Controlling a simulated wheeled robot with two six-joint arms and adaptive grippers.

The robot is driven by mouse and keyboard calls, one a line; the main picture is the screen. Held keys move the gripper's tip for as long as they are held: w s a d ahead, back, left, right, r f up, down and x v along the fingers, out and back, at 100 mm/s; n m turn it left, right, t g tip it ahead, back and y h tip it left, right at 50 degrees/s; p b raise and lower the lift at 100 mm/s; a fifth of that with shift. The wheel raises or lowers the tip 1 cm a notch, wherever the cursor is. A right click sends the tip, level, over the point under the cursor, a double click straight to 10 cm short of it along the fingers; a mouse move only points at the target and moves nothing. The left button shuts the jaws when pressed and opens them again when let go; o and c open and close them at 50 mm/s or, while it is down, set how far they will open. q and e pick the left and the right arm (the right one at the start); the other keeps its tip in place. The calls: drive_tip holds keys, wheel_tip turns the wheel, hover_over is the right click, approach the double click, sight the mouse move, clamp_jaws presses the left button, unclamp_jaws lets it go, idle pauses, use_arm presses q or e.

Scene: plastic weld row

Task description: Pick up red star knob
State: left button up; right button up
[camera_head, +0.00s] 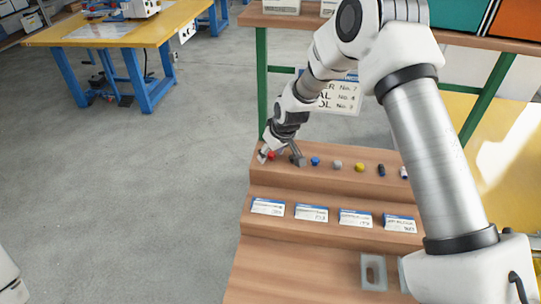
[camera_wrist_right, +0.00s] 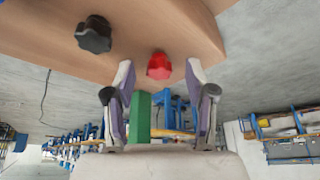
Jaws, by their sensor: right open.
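The red star knob (camera_head: 271,155) sits at the left end of a row of small parts on the upper wooden step. In the right wrist view the red knob (camera_wrist_right: 159,66) shows just ahead of the fingertips, centred between them. My right gripper (camera_head: 279,153) is open and empty, with its fingers at the left end of the row, close to the red knob. Its two spread fingers also show in the wrist view (camera_wrist_right: 160,74). I cannot tell whether a finger touches the knob. My left gripper is not in view.
A black knob (camera_wrist_right: 94,35) stands beside the red one. A blue knob (camera_head: 315,161), a grey one (camera_head: 337,165), a yellow one (camera_head: 360,167) and other small parts continue the row rightward. Label cards (camera_head: 311,213) lie on the step below. A green post (camera_head: 262,85) stands behind.

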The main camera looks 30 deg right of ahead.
drive_tip(key=shift+s+r, duration=0.1)
drive_tip(key=shift+s, duration=0.05)
drive_tip(key=c, duration=0.9)
